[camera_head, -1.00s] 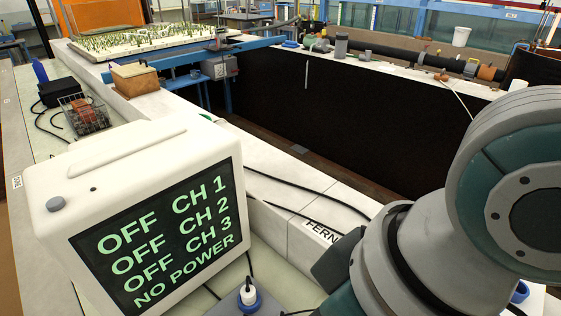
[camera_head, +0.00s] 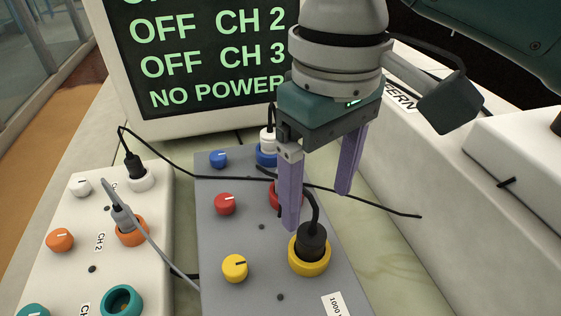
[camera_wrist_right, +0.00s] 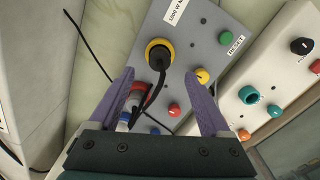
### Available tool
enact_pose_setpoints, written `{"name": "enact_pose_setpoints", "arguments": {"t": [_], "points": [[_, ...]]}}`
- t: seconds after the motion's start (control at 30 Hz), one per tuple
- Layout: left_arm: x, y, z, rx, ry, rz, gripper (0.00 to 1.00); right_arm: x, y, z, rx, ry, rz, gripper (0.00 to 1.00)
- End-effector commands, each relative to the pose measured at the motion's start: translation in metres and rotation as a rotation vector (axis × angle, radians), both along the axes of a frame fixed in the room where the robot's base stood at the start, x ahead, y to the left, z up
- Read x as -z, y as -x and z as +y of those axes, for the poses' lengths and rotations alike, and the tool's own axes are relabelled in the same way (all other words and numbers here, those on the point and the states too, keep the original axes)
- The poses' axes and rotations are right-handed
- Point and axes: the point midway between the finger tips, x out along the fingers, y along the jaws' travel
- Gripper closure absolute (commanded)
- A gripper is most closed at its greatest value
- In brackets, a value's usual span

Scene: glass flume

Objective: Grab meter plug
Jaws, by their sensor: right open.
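No plug carries a readable meter label. A black plug (camera_head: 312,240) sits upright in the yellow-ringed socket of a grey box (camera_head: 213,176); in the right wrist view the plug (camera_wrist_right: 159,60) shows between the finger tips. A white plug (camera_head: 267,140) stands in the blue socket at the box's far end. A red socket (camera_head: 274,196) is partly hidden behind a finger. My right gripper (camera_head: 317,210) is open, its purple fingers pointing down over the box, apart from the black plug and just beyond it. My left gripper is out of view.
A white box (camera_head: 62,212) at left holds a black plug (camera_head: 134,165) in a white socket and a grey plug (camera_head: 122,216) in an orange one. A monitor (camera_head: 115,65) reading NO POWER stands behind. Black cables cross the grey box.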

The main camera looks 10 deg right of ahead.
Motion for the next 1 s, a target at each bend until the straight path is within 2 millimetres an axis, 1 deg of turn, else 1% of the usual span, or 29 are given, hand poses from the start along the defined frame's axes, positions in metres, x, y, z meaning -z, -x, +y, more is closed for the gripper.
{"name": "enact_pose_setpoints", "arguments": {"t": [0.03, 0.1, 0.33, 0.5, 0.6, 0.7, 0.87, 0.93, 1.0], "points": [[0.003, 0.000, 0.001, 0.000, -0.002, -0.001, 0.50, 0.011, 0.001, -0.001, 0.000, 0.002, 0.005, 0.19], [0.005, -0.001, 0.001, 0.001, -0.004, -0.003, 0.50, 0.021, 0.001, 0.000, 0.000, 0.001, 0.004, 0.19], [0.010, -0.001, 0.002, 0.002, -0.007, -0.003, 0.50, 0.043, 0.000, 0.000, -0.001, 0.001, 0.002, 0.19], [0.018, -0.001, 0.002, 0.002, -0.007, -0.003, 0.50, 0.071, -0.001, -0.001, -0.001, 0.001, 0.002, 0.19], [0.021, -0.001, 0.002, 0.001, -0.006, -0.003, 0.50, 0.082, -0.001, -0.001, -0.002, -0.001, 0.000, 0.19], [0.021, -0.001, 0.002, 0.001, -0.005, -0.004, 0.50, 0.085, -0.001, -0.001, -0.003, 0.000, -0.001, 0.19], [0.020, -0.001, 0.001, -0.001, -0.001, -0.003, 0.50, 0.085, -0.001, -0.001, -0.003, -0.001, -0.002, 0.19], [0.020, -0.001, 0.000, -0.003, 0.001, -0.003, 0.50, 0.085, -0.001, -0.001, -0.003, 0.000, -0.001, 0.24], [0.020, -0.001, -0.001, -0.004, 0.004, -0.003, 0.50, 0.084, -0.001, -0.001, -0.003, 0.000, -0.001, 0.32]]}}
